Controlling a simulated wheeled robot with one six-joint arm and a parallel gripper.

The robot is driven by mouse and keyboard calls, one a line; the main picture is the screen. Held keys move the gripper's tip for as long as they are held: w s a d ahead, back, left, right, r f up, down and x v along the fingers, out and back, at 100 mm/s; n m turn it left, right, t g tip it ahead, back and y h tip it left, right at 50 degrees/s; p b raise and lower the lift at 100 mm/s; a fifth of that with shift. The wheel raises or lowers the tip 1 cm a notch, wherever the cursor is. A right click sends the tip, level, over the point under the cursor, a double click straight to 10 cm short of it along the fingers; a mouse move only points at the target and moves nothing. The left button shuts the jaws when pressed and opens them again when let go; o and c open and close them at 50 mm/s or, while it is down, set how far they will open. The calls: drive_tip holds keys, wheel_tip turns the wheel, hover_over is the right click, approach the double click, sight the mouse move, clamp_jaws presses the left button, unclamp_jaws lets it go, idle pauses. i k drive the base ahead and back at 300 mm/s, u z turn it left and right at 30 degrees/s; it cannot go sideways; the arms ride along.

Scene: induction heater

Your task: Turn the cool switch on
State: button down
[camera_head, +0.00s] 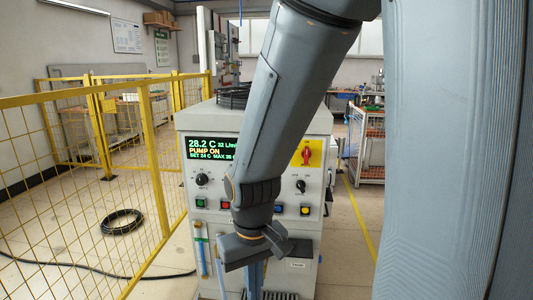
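The grey-white machine cabinet (325,122) stands ahead with a control panel on its front. A black knob (203,180) sits at the panel's left, and a black rotary switch (301,186) at its right. A red rotary switch on a yellow plate (307,153) is above that one. Labels are too small to read, so I cannot tell which is the cool switch. My gripper (255,265) hangs low in front of the cabinet, below the button row. Its fingers are not clear. My arm hides the panel's middle.
The display (210,148) reads 28.2 C and PUMP ON. Green (200,202), red (225,205), blue (279,208) and yellow (305,210) buttons line the panel. A yellow mesh fence (80,170) stands left. A black hose coil (122,221) lies behind it. Floor to the right is partly clear.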

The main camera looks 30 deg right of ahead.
sight(301, 184)
drive_tip(key=u, duration=0.6)
drive_tip(key=k, duration=0.1)
drive_tip(key=z, duration=1.4)
drive_tip(key=i, duration=0.85)
drive_tip(key=z, duration=0.1)
